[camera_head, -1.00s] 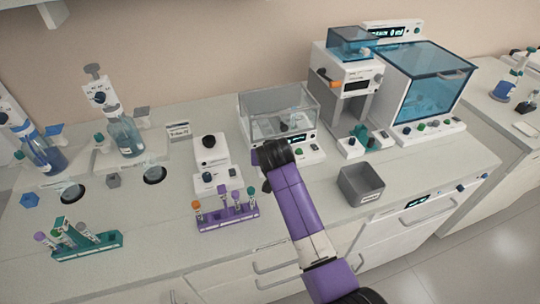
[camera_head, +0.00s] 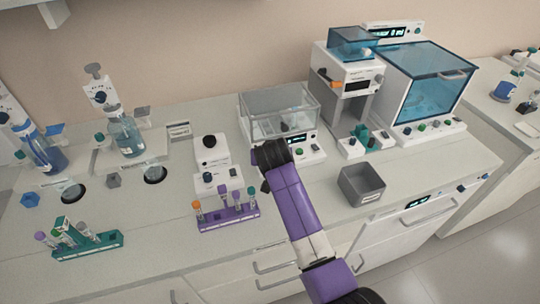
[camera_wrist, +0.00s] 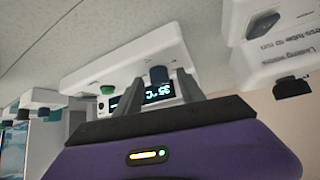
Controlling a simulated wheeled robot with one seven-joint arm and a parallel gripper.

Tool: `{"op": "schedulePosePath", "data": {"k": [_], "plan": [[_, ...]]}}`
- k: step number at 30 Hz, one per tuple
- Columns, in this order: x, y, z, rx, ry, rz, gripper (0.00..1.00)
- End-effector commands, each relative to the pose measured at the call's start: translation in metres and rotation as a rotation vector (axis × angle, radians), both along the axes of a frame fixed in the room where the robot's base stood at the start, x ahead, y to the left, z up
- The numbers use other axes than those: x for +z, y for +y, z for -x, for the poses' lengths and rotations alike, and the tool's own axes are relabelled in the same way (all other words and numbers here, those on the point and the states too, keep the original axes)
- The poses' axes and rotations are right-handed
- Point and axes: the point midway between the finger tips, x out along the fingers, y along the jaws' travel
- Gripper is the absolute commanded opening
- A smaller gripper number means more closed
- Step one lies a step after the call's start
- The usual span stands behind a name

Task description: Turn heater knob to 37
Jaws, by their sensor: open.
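The heater (camera_head: 309,156) is a white unit with a clear lidded box on top, near the middle of the bench in the head view. In the wrist view it appears upside down (camera_wrist: 120,58). Its lit display (camera_wrist: 155,93) reads 35 °C. A dark blue knob (camera_wrist: 158,74) stands beside the display, and a green button (camera_wrist: 107,89) is farther left. My gripper (camera_wrist: 160,84) is open, with the knob seen between its fingertips. I cannot tell whether either finger touches it. In the head view my black wrist hides the fingers.
A white vortex mixer (camera_head: 208,150) stands left of the heater; it also shows in the wrist view (camera_wrist: 283,38). A purple tube rack (camera_head: 228,218) is in front of it. A grey bin (camera_head: 362,186) stands to the right. Bench is clear between rack and bin, below my arm.

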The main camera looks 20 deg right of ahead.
Motion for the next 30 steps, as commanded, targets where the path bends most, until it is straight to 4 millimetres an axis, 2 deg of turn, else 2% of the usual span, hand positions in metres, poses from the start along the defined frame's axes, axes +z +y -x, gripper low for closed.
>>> {"op": "schedulePosePath", "data": {"k": [5, 18, 30], "plan": [[0.008, 0.003, 0.008, 0.001, -0.001, 0.000, 0.46], [0.048, 0.013, 0.048, 0.001, -0.001, 0.000, 0.46], [0.054, 0.015, 0.053, 0.001, 0.001, 0.000, 0.46]]}}
